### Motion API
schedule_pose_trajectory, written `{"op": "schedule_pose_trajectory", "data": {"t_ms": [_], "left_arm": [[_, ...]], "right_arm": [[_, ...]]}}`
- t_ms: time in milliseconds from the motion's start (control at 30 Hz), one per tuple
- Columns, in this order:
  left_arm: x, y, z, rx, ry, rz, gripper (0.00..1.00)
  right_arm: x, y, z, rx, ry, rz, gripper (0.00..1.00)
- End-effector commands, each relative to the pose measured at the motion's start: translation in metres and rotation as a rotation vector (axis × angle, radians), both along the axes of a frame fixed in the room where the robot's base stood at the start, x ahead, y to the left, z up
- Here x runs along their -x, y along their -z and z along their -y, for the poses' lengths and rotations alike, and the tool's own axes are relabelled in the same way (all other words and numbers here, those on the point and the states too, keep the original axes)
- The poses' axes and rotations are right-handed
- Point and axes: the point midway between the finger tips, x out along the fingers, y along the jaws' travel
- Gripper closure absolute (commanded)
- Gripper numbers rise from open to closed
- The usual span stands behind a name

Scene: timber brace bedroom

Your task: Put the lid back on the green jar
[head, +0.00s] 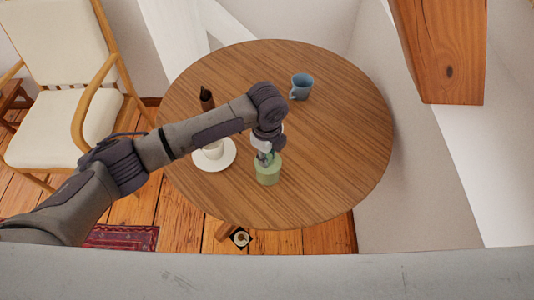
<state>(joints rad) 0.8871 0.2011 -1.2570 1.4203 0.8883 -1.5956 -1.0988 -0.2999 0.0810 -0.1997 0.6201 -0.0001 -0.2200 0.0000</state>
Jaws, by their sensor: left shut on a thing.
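The green jar (267,176) stands upright on the round wooden table (335,150), near its front. My left gripper (264,157) reaches in from the left and points down at the jar's top. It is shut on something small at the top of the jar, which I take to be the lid. The fingers and wrist hide most of it, so I cannot tell whether it is seated on the rim or just above it. My right gripper is not in view.
A white saucer (228,160) with a cup, partly behind my arm, is left of the jar. A dark brown object (206,98) stands behind it. A blue mug (301,87) stands at the back. The table's right side is clear. A timber beam (440,50) hangs at upper right; a chair (60,120) is left.

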Motion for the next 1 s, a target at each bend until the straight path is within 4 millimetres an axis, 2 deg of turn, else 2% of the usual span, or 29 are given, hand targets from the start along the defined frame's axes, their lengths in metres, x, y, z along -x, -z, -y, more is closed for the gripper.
{"op": "schedule_pose_trajectory", "data": {"t_ms": [133,167,333,567,700,1000], "left_arm": [[0.0002,0.0000,0.0002,0.000,0.000,0.000,1.00],[0.0002,0.0000,0.0002,0.000,0.000,0.000,0.75],[0.0002,-0.0001,0.0002,0.001,0.000,-0.001,0.47],[0.0002,0.0000,0.0001,0.000,0.000,0.000,0.45],[0.0002,0.0000,0.0001,0.000,0.000,0.000,0.22],[0.0001,-0.0004,0.0000,0.000,0.000,0.000,0.22]], "right_arm": [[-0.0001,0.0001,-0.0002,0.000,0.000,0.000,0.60],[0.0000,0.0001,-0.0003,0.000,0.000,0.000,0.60],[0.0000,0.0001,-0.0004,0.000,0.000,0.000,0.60],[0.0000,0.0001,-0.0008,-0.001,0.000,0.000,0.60],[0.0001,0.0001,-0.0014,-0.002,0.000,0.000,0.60],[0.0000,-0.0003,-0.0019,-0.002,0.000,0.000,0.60]]}}
